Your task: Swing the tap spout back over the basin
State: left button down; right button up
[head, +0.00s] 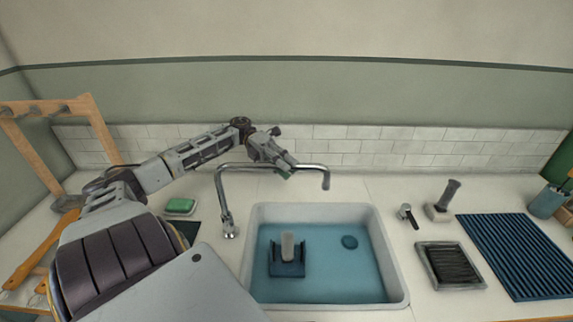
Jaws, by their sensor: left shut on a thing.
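The chrome tap spout (240,166) rises from its base behind the basin's left corner and runs right. Its downturned end (326,182) appears just above the back rim of the white basin (397,275) in the head view. My left gripper (286,168) reaches in from the left and is shut on the spout's horizontal run, partway along. The gripper's fingers hide part of that run. My right gripper is not in view.
Green soap (180,205) lies at left. A tap lever (407,214), brush (442,203), framed grate (450,266) and ribbed blue mat (520,250) lie at right.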

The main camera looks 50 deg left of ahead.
pick_arm(q)
jog(key=shift+s+d+f, duration=0.1)
jog(key=shift+f, duration=0.05)
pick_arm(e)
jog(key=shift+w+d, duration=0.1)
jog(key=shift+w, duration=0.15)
pick_arm(q)
jog(key=c, duration=1.7)
grip_release()
jog(key=o, duration=0.4)
jog(key=shift+s, duration=0.1)
jog(key=shift+a+r, duration=0.25)
jog(key=shift+a, duration=0.6)
jog(key=a+r, duration=0.1)
jog(key=a, duration=0.9)
jog(key=shift+r, duration=0.15)
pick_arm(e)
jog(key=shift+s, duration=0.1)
pick_arm(q)
jog(key=shift+r, duration=0.15)
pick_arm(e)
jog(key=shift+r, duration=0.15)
